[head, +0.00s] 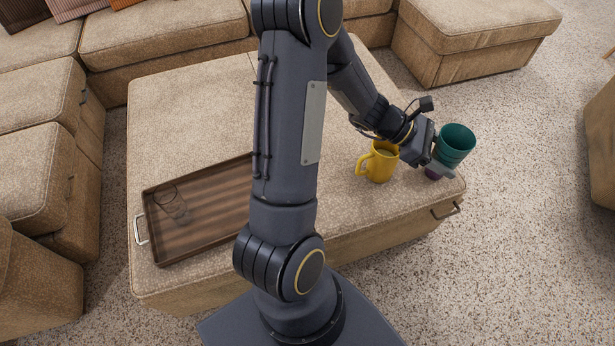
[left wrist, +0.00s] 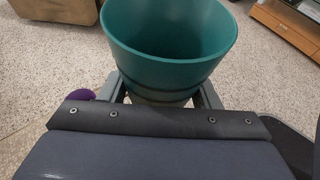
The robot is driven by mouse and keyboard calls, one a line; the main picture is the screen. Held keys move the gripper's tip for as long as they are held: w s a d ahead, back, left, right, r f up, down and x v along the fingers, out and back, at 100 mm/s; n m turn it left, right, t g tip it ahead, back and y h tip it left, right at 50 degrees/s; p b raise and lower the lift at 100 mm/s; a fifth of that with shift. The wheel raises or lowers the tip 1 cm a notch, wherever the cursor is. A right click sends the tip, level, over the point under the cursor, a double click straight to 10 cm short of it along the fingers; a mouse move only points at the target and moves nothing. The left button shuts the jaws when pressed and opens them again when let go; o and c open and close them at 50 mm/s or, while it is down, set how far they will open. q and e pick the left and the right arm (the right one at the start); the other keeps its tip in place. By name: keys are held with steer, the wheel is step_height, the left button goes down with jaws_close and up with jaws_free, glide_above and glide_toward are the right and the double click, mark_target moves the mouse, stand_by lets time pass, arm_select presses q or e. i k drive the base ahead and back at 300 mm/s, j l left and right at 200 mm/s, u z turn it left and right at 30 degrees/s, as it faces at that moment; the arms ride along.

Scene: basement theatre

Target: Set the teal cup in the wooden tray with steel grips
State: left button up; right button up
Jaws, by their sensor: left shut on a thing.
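The teal cup (head: 455,143) is at the right end of the ottoman, held upright; it fills the top of the left wrist view (left wrist: 170,55). My left gripper (head: 442,165) is shut on the teal cup, with a finger on either side of it in the left wrist view (left wrist: 165,95). The wooden tray (head: 200,215) lies on the left part of the ottoman, with a steel grip (head: 140,229) at its left end. Its right end is hidden behind my arm. My right gripper is not in view.
A yellow mug (head: 380,163) stands on the ottoman (head: 200,105) just left of the gripper. A purple thing (head: 433,173) is partly hidden below the teal cup. A clear glass (head: 175,208) is in the tray. Sofas (head: 160,40) stand behind and left.

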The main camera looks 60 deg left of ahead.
mark_target(236, 197)
steer(key=i+l+u, duration=0.2)
steer(key=i+u, duration=0.15)
steer(key=i+l+u, duration=0.3)
steer(key=i, duration=0.2)
steer(key=u, duration=2.1)
